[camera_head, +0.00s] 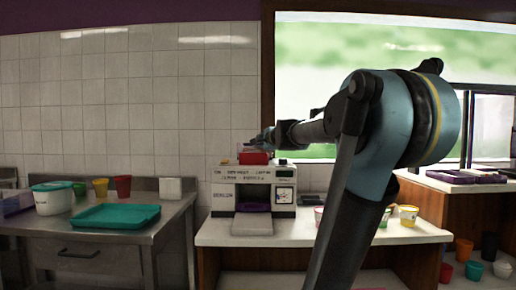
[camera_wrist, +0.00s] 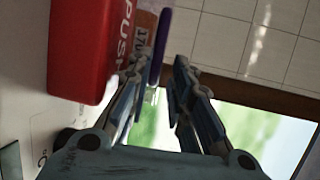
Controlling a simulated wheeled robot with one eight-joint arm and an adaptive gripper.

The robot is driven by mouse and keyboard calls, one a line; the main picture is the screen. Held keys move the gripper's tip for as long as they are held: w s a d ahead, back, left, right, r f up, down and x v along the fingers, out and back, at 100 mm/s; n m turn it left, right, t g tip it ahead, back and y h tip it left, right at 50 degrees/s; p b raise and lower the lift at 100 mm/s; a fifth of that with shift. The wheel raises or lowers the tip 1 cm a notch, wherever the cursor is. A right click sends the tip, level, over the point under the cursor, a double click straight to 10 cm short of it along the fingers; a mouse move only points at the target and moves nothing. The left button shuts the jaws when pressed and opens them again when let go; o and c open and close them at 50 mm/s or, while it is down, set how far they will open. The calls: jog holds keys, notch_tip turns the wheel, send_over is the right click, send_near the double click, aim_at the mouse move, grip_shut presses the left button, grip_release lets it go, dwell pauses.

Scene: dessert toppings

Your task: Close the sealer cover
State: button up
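The white sealer (camera_head: 254,187) stands on the middle counter, with printed text, a dial and a small display on its front. On its top is a red block (camera_head: 254,158); in the wrist view this block (camera_wrist: 82,45) is close at the upper left and reads "PUSH". My gripper (camera_head: 265,139) is just above the sealer's top. In the wrist view my gripper (camera_wrist: 160,88) has its fingers apart, with nothing clearly held between them. A thin purple piece (camera_wrist: 161,42) lies just beyond the fingertips; I cannot tell whether they touch. The cover's exact position is unclear.
A steel table (camera_head: 178,212) on the left holds a teal tray (camera_head: 117,216), a white tub (camera_head: 52,199) and coloured cups. Small tubs (camera_head: 408,215) stand right of the sealer, partly behind my arm. A tiled wall and window are behind.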

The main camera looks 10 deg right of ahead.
jog(key=v, duration=0.6)
jog(key=shift+s, duration=0.2)
jog(key=shift+r, duration=0.15)
jog(key=shift+w+a+r, duration=0.1)
grip_shut()
jog(key=w+a+r+n+g, duration=0.6)
jog(key=a+r+n, duration=0.1)
jog(key=r+n, duration=0.15)
notch_tip(320, 180, up, 6)
jog(key=w+d+n+g+h, duration=0.2)
jog(key=d+n+g+h, duration=0.15)
jog(key=n, duration=0.25)
jog(key=shift+h, duration=0.45)
jog(key=shift+w+a+f, duration=0.1)
jog(key=shift+w+f, duration=0.45)
jog(key=shift+f, duration=1.55)
jog(key=shift+w+f, duration=0.55)
jog(key=shift+f, duration=1.6)
jog(key=shift+w+a+f, duration=0.1)
jog(key=shift+w+f, duration=0.5)
jog(key=shift+f, duration=1.5)
